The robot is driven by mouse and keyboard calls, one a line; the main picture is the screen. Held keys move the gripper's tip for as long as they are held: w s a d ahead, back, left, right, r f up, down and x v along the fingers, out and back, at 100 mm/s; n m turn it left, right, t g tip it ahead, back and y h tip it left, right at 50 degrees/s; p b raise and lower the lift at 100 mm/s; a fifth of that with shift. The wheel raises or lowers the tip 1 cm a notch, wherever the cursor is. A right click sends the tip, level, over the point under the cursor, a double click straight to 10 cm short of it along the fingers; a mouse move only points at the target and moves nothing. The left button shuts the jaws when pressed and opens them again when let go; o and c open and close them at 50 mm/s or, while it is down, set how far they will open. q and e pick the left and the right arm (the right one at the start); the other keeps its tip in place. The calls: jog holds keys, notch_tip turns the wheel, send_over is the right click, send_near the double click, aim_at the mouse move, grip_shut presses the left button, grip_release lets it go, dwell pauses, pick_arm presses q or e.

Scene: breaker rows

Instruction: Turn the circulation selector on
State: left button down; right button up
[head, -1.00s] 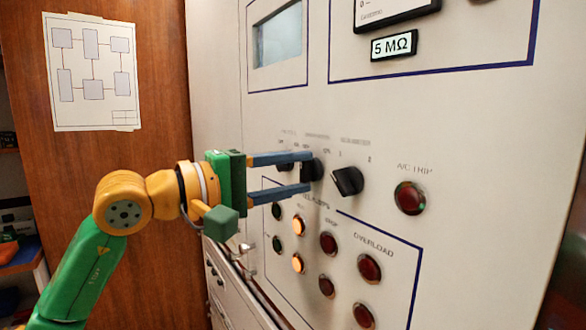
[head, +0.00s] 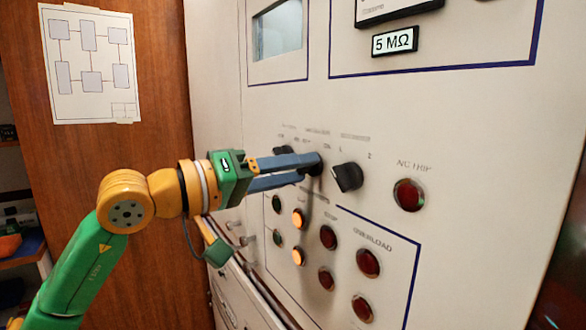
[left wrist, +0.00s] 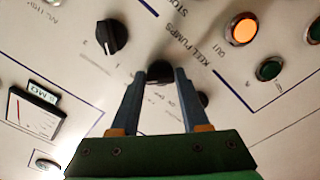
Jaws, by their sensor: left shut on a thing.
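Three black selector knobs sit in a row on the pale panel; their labels are too blurred to read, so I cannot tell which is circulation. My left gripper (head: 308,170) is shut on the middle knob (left wrist: 160,70), one finger on each side of it. In the head view the fingers hide most of that knob. The right knob (head: 347,177) stands free, tilted, and also shows in the left wrist view (left wrist: 112,37). The left knob (head: 283,150) is partly hidden behind my fingers. My right gripper is not in view.
Below the knobs are lit orange lamps (head: 298,219), green buttons (head: 277,204) and several dark red lamps (head: 367,262). A red A/C trip lamp (head: 408,194) is at the right. A meter with a 5 MΩ label (head: 394,41) is above.

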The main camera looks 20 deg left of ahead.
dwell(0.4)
pick_arm(q)
jog(key=shift+c, duration=1.9)
grip_release()
jog(key=b+v, duration=0.2)
jog(key=v, duration=0.5)
jog(key=shift+b, duration=0.4)
